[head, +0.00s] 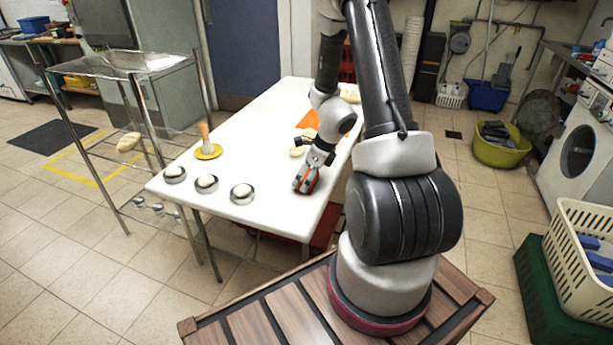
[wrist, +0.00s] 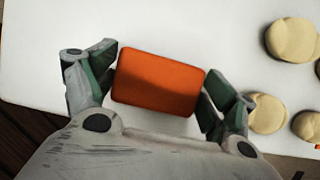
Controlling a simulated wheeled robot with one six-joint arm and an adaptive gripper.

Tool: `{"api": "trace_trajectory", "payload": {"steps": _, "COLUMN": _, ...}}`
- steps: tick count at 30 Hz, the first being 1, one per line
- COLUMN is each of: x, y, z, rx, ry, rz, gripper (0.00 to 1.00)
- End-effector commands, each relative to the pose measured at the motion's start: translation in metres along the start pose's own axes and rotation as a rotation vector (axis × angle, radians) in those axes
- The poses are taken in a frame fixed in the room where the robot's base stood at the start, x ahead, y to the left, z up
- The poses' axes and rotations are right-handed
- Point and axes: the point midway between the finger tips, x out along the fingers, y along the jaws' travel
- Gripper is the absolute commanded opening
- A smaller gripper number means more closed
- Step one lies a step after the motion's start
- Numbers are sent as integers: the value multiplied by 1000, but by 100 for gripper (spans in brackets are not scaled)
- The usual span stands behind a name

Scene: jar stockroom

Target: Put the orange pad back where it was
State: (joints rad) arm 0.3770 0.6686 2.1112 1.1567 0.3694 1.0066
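The orange pad (wrist: 160,84) is a thick rectangular block with rounded edges. In the wrist view it lies between the two fingers of my gripper (wrist: 160,80), with a finger against each short side. In the head view my gripper (head: 306,180) is low at the near right edge of the white table (head: 235,150), and the pad shows as a small orange patch, partly hidden by the fingers. I cannot tell whether the pad touches the table top. A flat orange sheet (head: 312,119) lies farther back on the table, partly behind my arm.
Pale round dough-like pieces (wrist: 291,39) lie to the right of the pad in the wrist view. Three metal tins (head: 206,184) stand along the table's near left edge, with a brush on a yellow disc (head: 208,152) behind them. The table's middle is clear. A wire rack (head: 140,65) stands left.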

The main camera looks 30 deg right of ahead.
Motion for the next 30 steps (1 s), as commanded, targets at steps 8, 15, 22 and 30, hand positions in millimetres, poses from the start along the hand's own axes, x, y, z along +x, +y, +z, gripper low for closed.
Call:
{"api": "trace_trajectory", "payload": {"steps": 8, "x": 0, "y": 0, "z": 0, "rx": 0, "ry": 0, "rz": 1, "gripper": 100}}
{"api": "trace_trajectory", "payload": {"steps": 15, "x": -7, "y": 0, "z": 1, "rx": -1, "ry": -1, "rz": 0, "gripper": 100}}
{"api": "trace_trajectory", "payload": {"steps": 22, "x": -52, "y": 0, "z": 1, "rx": -3, "ry": -3, "rz": -3, "gripper": 100}}
{"api": "trace_trajectory", "payload": {"steps": 30, "x": -105, "y": 0, "z": 1, "rx": 0, "ry": -3, "rz": -2, "gripper": 100}}
